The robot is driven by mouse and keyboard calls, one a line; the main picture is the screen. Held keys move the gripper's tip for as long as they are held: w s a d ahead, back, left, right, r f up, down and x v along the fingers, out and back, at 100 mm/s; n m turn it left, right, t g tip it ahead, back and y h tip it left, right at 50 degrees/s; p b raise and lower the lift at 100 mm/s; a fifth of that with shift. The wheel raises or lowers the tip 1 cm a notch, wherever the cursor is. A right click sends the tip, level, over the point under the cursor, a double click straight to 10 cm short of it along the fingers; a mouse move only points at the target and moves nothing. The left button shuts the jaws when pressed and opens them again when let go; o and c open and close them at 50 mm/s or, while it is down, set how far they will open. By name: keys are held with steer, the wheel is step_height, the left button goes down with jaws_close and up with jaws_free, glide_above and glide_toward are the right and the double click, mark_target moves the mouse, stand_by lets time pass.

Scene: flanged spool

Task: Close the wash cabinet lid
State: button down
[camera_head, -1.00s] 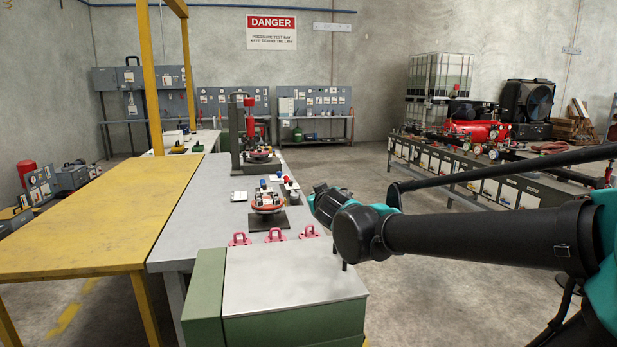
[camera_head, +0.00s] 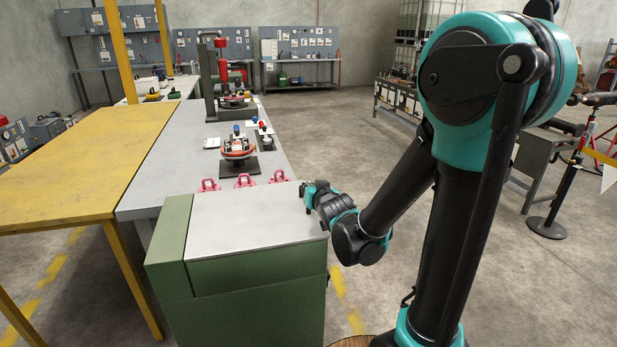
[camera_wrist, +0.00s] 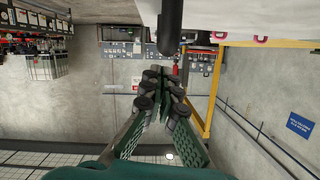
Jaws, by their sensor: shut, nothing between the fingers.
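The wash cabinet (camera_head: 240,295) is a green box at the near end of the grey bench in the head view. Its pale grey lid (camera_head: 250,220) lies flat across the top, with no gap that I can see. My gripper (camera_head: 305,188) is by the lid's far right corner, at about lid height; whether it touches the lid is unclear. In the wrist view my gripper (camera_wrist: 170,82) is shut and empty, its fingers together. A pale surface across the top of that view may be the lid. A dark bar hangs into that view, not clearly identifiable.
The grey bench (camera_head: 180,170) carries pink shackles (camera_head: 245,181) and a spool-like part (camera_head: 238,149) behind the cabinet. A yellow table (camera_head: 90,155) adjoins it on the left. The floor (camera_head: 330,150) right of the bench is clear. A black stand (camera_head: 546,227) is at the right.

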steer(key=shift+d+f, duration=0.25)
steer(key=shift+f, duration=0.8)
steer(key=shift+s+m, duration=0.1)
steer(key=shift+m, duration=0.2)
